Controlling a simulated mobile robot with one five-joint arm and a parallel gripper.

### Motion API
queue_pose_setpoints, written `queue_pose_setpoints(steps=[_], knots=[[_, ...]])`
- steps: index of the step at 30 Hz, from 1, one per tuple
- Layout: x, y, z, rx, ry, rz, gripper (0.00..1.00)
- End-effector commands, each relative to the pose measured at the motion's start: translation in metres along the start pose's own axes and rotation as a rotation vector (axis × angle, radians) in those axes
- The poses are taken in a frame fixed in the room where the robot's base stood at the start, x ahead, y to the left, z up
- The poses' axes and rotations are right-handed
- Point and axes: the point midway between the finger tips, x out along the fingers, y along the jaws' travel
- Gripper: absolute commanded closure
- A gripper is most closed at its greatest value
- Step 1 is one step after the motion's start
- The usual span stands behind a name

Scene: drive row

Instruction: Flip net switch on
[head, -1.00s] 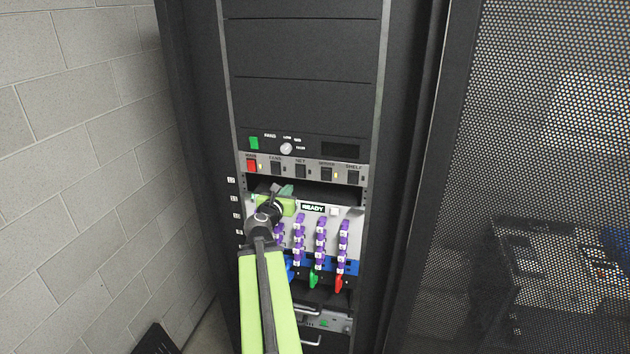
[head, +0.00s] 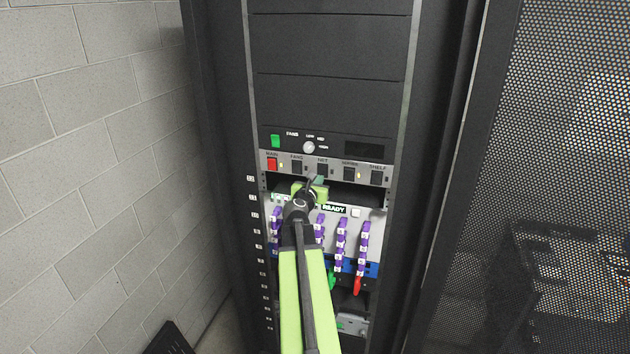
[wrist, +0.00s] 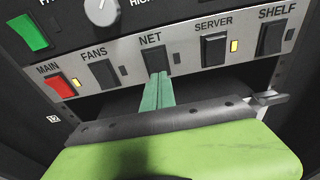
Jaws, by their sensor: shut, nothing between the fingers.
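The NET switch (head: 322,170) is a black rocker in the middle of the grey switch strip. In the wrist view, the NET switch (wrist: 153,60) has its label above it and a dark indicator to its right. My gripper (head: 319,181) is shut and empty, just below the NET switch. In the wrist view, my green fingertips (wrist: 158,77) point up at its lower edge and hide part of it. I cannot tell whether they touch it.
The red MAIN switch (wrist: 59,87) and black SERVER switch (wrist: 214,49) have lit amber indicators. The FANS switch (wrist: 104,73) and SHELF switch (wrist: 271,38) have dark ones. A dark open slot lies below the strip. Purple-tagged cables (head: 341,238) hang lower.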

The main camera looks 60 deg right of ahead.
Motion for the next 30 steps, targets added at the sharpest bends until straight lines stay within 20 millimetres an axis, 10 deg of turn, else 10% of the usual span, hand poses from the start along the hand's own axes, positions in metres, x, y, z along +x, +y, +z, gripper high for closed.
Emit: queue_pose_setpoints(steps=[30], knots=[[0.022,0.009,-0.006,-0.003,-0.211,0.001,1.0]])
